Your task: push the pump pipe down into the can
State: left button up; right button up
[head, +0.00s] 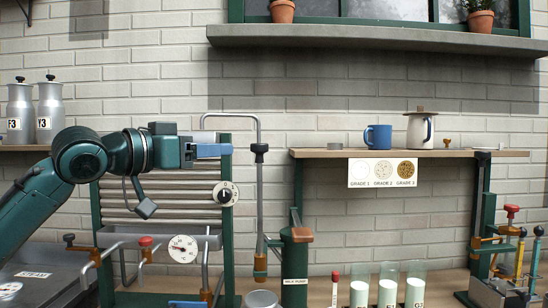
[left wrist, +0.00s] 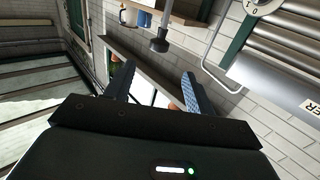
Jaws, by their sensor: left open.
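The pump pipe (head: 259,200) is a thin grey upright pipe with a bend at its top and a black collar (head: 260,148) below the bend. A metal can (head: 262,299) shows at the bottom edge under the pipe; its lower part is cut off. I cannot tell whether the pipe's lower end is inside the can. My left gripper (head: 226,150) is open and empty, with blue fingers, left of the collar at about its height. In the left wrist view, the black collar (left wrist: 160,45) shows beyond the open fingers (left wrist: 157,72). My right gripper is out of view.
A dark green post with an orange fitting (head: 296,234) stands right of the pipe. A ribbed cooler panel with a dial (head: 226,193) is behind my left gripper. Several white-filled glasses (head: 388,287) stand on the counter. A shelf (head: 410,153) holds a blue mug (head: 378,137).

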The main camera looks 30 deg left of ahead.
aim_at(253, 145)
pick_arm(q)
jog(key=p+x, duration=0.4)
jog(key=x, duration=0.1)
jog(key=p+x, duration=0.5)
jog(key=x, duration=0.1)
jog(key=shift+w+d+r, duration=0.25)
jog(key=shift+w, duration=0.05)
jog(key=shift+w+d+p, duration=0.1)
jog(key=shift+w+p, duration=0.2)
jog(key=shift+p, duration=0.05)
jog(key=shift+w+f, duration=0.15)
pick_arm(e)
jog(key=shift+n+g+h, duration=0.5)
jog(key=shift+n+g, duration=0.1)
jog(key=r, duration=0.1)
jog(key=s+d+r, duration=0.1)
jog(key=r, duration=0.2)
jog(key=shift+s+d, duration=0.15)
pick_arm(q)
grip_shut()
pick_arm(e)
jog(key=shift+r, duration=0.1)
